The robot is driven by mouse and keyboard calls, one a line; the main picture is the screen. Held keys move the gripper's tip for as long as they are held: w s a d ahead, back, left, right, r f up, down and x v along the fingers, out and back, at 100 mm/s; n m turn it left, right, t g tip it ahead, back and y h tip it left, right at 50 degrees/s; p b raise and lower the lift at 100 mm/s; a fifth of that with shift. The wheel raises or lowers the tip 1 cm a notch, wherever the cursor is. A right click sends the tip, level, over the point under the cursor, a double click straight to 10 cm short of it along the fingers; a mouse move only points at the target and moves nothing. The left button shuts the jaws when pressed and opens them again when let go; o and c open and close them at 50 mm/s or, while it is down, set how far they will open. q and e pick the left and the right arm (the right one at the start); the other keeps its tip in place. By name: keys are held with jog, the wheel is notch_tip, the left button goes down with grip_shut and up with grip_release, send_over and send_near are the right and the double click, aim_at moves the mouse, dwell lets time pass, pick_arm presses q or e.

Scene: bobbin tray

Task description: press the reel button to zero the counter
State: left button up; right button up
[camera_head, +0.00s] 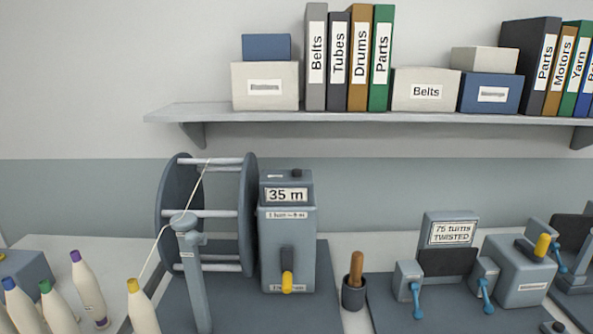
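The reel (247,215) stands on a dark base at the left of the bench, with grey side discs and bars between them. A thread runs from it over a grey post (190,260) towards a yellow-topped bobbin (141,308). The blue-grey counter box (288,240) stands right of the reel and its display (286,195) reads "35 m". A small dark round button (297,173) sits on top of the box, with nothing touching it. Neither of my grippers is in view.
Several bobbins with coloured tops (88,290) stand at the lower left. A dark cup (353,292) with a wooden-handled tool stands right of the counter. A twist tester (450,245) with blue levers is further right. A shelf (350,117) with boxes and binders hangs above.

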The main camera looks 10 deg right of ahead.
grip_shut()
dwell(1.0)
